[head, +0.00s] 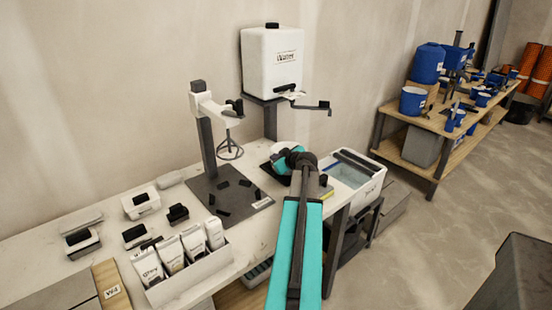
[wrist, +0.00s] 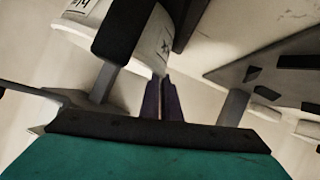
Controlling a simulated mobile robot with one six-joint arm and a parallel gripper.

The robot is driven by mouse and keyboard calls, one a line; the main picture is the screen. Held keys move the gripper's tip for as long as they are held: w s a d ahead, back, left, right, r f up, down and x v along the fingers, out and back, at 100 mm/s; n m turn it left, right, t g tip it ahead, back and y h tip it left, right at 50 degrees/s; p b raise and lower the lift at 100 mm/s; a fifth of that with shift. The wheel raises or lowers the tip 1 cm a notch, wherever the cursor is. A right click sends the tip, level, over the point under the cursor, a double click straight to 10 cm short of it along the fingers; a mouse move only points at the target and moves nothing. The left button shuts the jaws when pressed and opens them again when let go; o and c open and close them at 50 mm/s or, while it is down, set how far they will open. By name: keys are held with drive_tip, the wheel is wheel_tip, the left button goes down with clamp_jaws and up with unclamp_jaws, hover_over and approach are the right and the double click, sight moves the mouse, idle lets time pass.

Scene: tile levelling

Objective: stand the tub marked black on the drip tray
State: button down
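My gripper (wrist: 166,84) shows in the wrist view as two dark fingers close together, by a white rounded thing with a printed label (wrist: 161,38). I cannot tell whether they grip it.
A white water container (head: 272,62) stands on a raised stand with a lever arm. A mixing stand (head: 207,140) with a whisk is left of my arm. A rack of labelled bags (head: 190,272) is at the front left. A water basin (head: 352,172) is on the right.

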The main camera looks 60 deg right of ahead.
idle(0.3)
drive_tip(key=c, duration=2)
unclamp_jaws()
drive_tip(key=shift+a, duration=0.1)
drive_tip(key=shift+b+v, duration=1)
drive_tip(key=shift+v, duration=4.95)
